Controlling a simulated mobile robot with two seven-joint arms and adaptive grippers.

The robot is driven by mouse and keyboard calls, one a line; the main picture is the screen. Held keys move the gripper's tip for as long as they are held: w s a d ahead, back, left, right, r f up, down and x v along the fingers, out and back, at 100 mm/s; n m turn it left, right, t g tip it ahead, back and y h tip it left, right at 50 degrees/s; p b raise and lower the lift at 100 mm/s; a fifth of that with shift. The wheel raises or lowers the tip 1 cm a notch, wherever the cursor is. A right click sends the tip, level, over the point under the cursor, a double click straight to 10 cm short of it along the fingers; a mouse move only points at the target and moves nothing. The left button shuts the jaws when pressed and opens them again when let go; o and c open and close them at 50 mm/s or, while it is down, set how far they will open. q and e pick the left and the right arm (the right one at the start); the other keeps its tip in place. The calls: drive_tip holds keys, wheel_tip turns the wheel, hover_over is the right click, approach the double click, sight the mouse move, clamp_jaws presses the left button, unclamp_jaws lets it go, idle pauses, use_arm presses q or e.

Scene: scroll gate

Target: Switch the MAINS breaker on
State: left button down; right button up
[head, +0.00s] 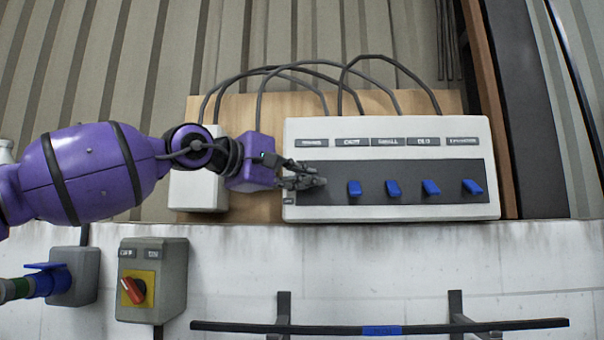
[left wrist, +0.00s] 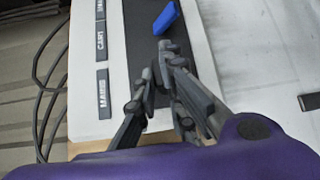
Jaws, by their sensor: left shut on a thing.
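The white breaker panel (head: 400,210) hangs on a wooden board, with a row of labels above a dark strip. The MAINS label (head: 311,142) is at the far left; it also shows in the left wrist view (left wrist: 102,93). My left gripper (head: 316,182) is at the strip's left end, below that label, shut on the MAINS lever. The fingers hide that lever, so its position cannot be told. In the left wrist view the fingertips (left wrist: 158,62) lie over the strip. The neighbouring CART lever (head: 354,188) is blue and apart from the fingers. My right gripper is not in view.
More blue levers (head: 431,187) stand to the right. A white box (head: 190,190) sits left of the panel, behind my left arm. Below are a red rotary switch (head: 133,291) on a grey box and a dark bar (head: 480,327) on brackets. Cables loop above the panel.

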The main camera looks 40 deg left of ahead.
use_arm(q)
drive_tip(key=shift+a+r+n+g+p, duration=0.1)
drive_tip(key=shift+r+n+g+p, duration=0.25)
drive_tip(key=shift+r+n, duration=0.1)
drive_tip(key=shift+w+r+n+g, duration=0.15)
drive_tip(key=shift+r+n+g, duration=0.15)
drive_tip(key=shift+g, duration=0.25)
drive_tip(key=shift+w+a+r+n+g+p, duration=0.15)
drive_tip(key=shift+r+n+g+p, duration=0.15)
drive_tip(key=shift+n+g, duration=0.25)
drive_tip(key=shift+w+r+n+g+p, duration=0.1)
drive_tip(key=shift+r+n+g+p, duration=0.2)
drive_tip(key=shift+g, duration=0.35)
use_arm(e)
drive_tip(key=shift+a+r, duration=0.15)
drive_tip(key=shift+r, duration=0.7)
use_arm(q)
drive_tip(key=c, duration=1.8)
unclamp_jaws()
drive_tip(key=shift+c, duration=0.2)
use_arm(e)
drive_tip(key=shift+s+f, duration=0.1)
use_arm(q)
drive_tip(key=v, duration=1.2)
